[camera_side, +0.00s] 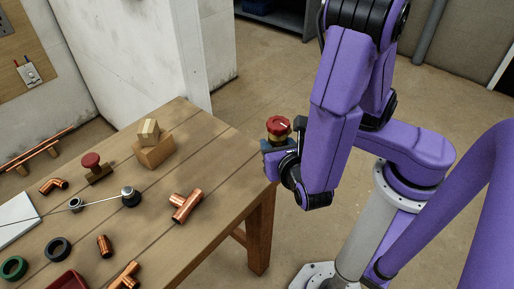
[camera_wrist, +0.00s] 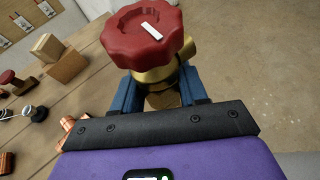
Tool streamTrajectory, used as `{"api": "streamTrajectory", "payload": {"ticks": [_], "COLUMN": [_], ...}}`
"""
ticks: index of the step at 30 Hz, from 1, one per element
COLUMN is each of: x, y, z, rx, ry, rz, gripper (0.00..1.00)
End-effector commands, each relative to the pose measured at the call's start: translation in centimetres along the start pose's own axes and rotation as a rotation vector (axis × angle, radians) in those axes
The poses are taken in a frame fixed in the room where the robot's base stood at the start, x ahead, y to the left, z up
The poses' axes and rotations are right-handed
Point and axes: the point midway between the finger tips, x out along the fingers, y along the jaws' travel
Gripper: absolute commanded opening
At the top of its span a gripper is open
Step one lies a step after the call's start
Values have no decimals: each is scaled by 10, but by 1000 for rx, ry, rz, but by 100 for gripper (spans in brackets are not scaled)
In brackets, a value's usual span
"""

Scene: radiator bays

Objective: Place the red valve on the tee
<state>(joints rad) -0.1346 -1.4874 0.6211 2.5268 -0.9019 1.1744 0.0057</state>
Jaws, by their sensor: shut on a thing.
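My gripper (camera_side: 277,147) is shut on the red valve (camera_side: 278,126), which has a round red handwheel and a brass body. It holds the valve upright just off the table's right corner. In the wrist view the valve's scalloped wheel with a white mark (camera_wrist: 146,32) faces the camera, and the blue fingers (camera_wrist: 160,88) flank its brass body. The valve's lower end is mostly hidden. A copper tee (camera_side: 185,207) lies on the table, left of and nearer than my gripper. Part of a copper fitting (camera_wrist: 71,124) shows at the wrist view's left.
The wooden table (camera_side: 215,165) holds a cardboard box (camera_side: 154,153) with a smaller block on top, a red-knobbed stand (camera_side: 93,165), a small dark-based object (camera_side: 130,197), copper fittings (camera_side: 125,277), rings (camera_side: 58,248) and a red tray (camera_side: 68,283). The table is clear between tee and right corner.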

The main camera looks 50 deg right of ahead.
Motion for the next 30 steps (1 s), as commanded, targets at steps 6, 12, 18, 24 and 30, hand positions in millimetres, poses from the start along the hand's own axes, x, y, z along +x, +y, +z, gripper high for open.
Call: {"api": "streamTrajectory", "payload": {"ticks": [6,12,18,24,30], "x": [-5,-4,-9,-27,-46], "y": [-7,7,42,73,90], "z": [3,5,11,16,20], "rx": [-1,-43,-146,-248,-312], "ry": [-1,14,33,28,9], "rz": [3,96,336,587,753], "gripper": [0,0,0,0,0]}}
